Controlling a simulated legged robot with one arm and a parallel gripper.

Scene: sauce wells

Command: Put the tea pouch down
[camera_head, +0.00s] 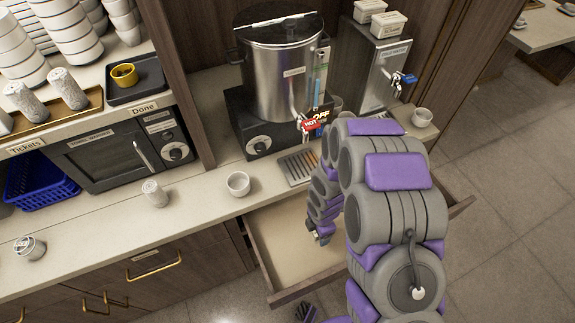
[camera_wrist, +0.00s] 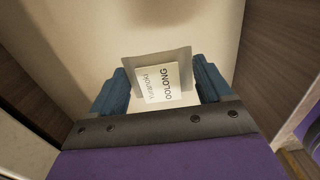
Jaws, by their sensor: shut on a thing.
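In the wrist view, the tea pouch (camera_wrist: 157,82) is a pale packet with a white label that reads "OOLONG". It sits between the two blue fingers of my gripper (camera_wrist: 160,92), which is shut on it. In the head view, my gripper (camera_head: 318,238) points down over the open drawer (camera_head: 272,240). The drawer's pale floor shows no objects in its visible part. I cannot tell how high the pouch is above the drawer floor. In the head view the pouch is too small to make out, and my arm hides the drawer's right part.
Above the drawer, the counter holds a white cup (camera_head: 238,184), a speckled cup (camera_head: 154,193), a drip grate (camera_head: 299,168) and a steel hot-water urn (camera_head: 282,80). A towel warmer (camera_head: 120,150) stands left. Another cup (camera_head: 422,117) is at right.

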